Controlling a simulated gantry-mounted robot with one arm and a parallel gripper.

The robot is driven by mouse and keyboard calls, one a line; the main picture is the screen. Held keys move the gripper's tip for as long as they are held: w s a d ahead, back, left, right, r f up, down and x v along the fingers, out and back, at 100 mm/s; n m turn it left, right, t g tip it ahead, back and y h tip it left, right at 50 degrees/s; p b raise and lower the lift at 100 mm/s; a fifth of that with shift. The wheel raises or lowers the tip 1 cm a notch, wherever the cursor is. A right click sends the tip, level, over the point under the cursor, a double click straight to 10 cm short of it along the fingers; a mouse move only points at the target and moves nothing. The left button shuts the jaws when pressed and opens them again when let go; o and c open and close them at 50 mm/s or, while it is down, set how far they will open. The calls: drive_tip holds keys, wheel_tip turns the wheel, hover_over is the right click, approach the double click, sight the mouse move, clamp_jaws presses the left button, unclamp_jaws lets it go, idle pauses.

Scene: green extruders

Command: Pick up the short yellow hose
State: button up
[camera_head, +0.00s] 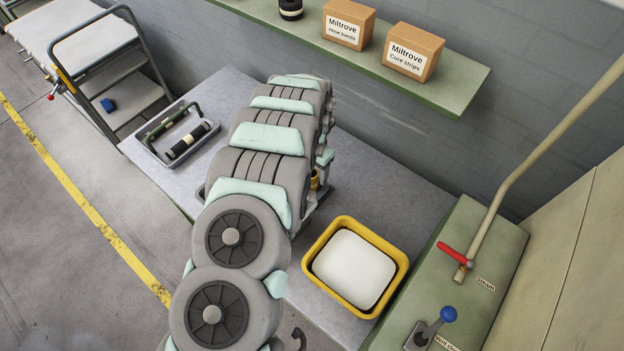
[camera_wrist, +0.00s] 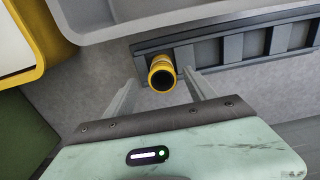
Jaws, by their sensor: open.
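The short yellow hose (camera_wrist: 161,73) is a yellow tube with a dark open end that faces the camera in the wrist view. It stands at the near end of a grey slotted rack (camera_wrist: 240,47). A small yellow part of it also shows beside my arm in the head view (camera_head: 315,181), mostly hidden. My gripper (camera_wrist: 161,80) is open, with one finger on each side of the hose in the wrist view. Whether the fingers touch it cannot be told. In the head view my arm hides the gripper.
A yellow tub (camera_head: 398,262) with a white block stands on the grey bench (camera_head: 225,90) to the right. A grey tray (camera_head: 150,150) with a black-and-cream cylinder lies at left. A green cabinet (camera_head: 480,240) with red and blue handles stands at right. A shelf (camera_head: 465,85) carries boxes.

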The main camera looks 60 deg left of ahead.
drive_tip(key=shift+a+f+p, duration=0.15)
drive_tip(key=shift+f+p, duration=0.15)
drive_tip(key=shift+f, duration=0.65)
drive_tip(key=shift+s+f, duration=0.1)
drive_tip(key=shift+f, duration=1.7)
clamp_jaws()
